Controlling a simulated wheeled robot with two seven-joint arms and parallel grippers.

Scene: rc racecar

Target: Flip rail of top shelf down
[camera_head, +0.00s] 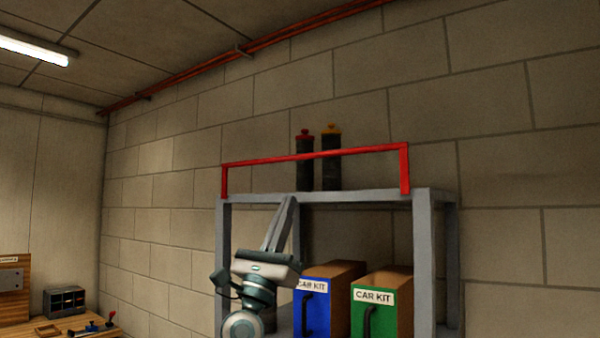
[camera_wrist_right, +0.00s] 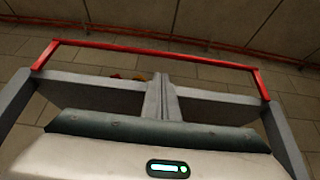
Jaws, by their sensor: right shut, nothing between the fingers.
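The red rail (camera_head: 320,155) stands upright along the front edge of the grey top shelf (camera_head: 350,196). It also spans the top of the right wrist view (camera_wrist_right: 155,48), beyond my fingers. My right gripper (camera_head: 291,200) points upward in front of the shelf unit, its fingers shut and empty. Its tips appear near the height of the top shelf's front edge, below the rail's long bar. In the right wrist view the shut fingers (camera_wrist_right: 160,78) overlap the shelf edge; I cannot tell whether they touch it. My left gripper is not in view.
Behind the rail stand a dark bottle with a red cap (camera_head: 305,165) and one with an orange cap (camera_head: 331,165). Below are a blue car kit box (camera_head: 318,310) and a green one (camera_head: 375,315). A wooden workbench (camera_head: 50,330) is at the left. A block wall backs the shelf.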

